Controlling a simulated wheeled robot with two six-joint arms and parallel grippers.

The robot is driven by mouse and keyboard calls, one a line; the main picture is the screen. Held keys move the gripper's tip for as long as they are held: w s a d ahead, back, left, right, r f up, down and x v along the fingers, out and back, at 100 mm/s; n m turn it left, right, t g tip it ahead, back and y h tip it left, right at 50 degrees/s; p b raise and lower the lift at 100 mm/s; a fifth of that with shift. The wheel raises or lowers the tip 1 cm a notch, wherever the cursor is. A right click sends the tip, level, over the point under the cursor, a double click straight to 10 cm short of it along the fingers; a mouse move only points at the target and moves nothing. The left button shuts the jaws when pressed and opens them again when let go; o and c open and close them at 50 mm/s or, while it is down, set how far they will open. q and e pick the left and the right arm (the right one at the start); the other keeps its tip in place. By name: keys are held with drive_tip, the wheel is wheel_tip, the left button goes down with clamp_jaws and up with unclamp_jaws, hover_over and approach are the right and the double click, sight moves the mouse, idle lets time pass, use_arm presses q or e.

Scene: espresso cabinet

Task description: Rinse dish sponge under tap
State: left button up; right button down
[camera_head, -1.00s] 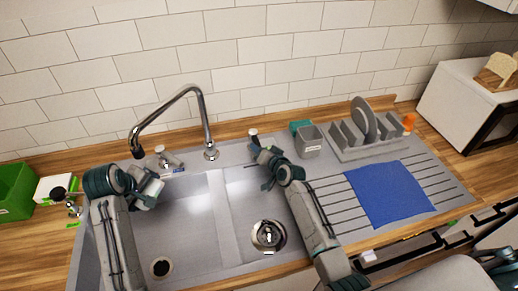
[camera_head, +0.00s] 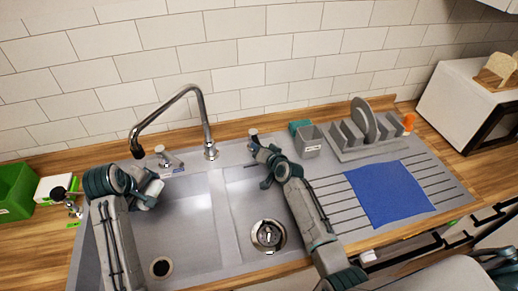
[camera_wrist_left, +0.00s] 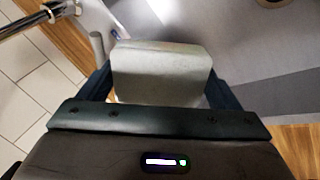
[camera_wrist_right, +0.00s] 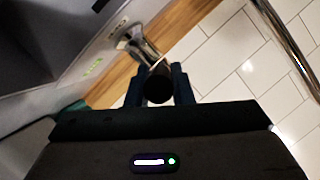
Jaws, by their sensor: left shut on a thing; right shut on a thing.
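My left gripper (camera_head: 150,188) is shut on the sponge, a pale grey-green block (camera_wrist_left: 160,72) that fills the space between its fingers in the left wrist view. In the head view it is over the left basin's back left corner, just below the end of the curved chrome tap (camera_head: 180,97). No water shows. My right gripper (camera_head: 258,148) is at the sink's back rim, right of the tap base. In the right wrist view it is shut on a dark round knob (camera_wrist_right: 159,86). Its exact part is unclear. A chrome handle (camera_head: 168,158) stands left of the tap base.
The sink has a left basin (camera_head: 180,235) and a right basin with a strainer (camera_head: 268,235). A grey cup (camera_head: 310,143), a dish rack (camera_head: 372,150) and a blue cloth (camera_head: 390,193) are at the right. A green crate (camera_head: 14,192) is at the left. The tiled wall is close behind.

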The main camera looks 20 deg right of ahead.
drive_tip(key=shift+w+d+n+g+y, duration=0.1)
drive_tip(key=shift+d+n+g+y, duration=0.15)
drive_tip(key=shift+d+n+y, duration=0.35)
drive_tip(key=shift+d+n+g+y, duration=0.3)
drive_tip(key=shift+n+y, duration=0.4)
drive_tip(key=shift+y, duration=0.3)
drive_tip(key=c, duration=1.3)
unclamp_jaws()
drive_tip(key=v, duration=1.2)
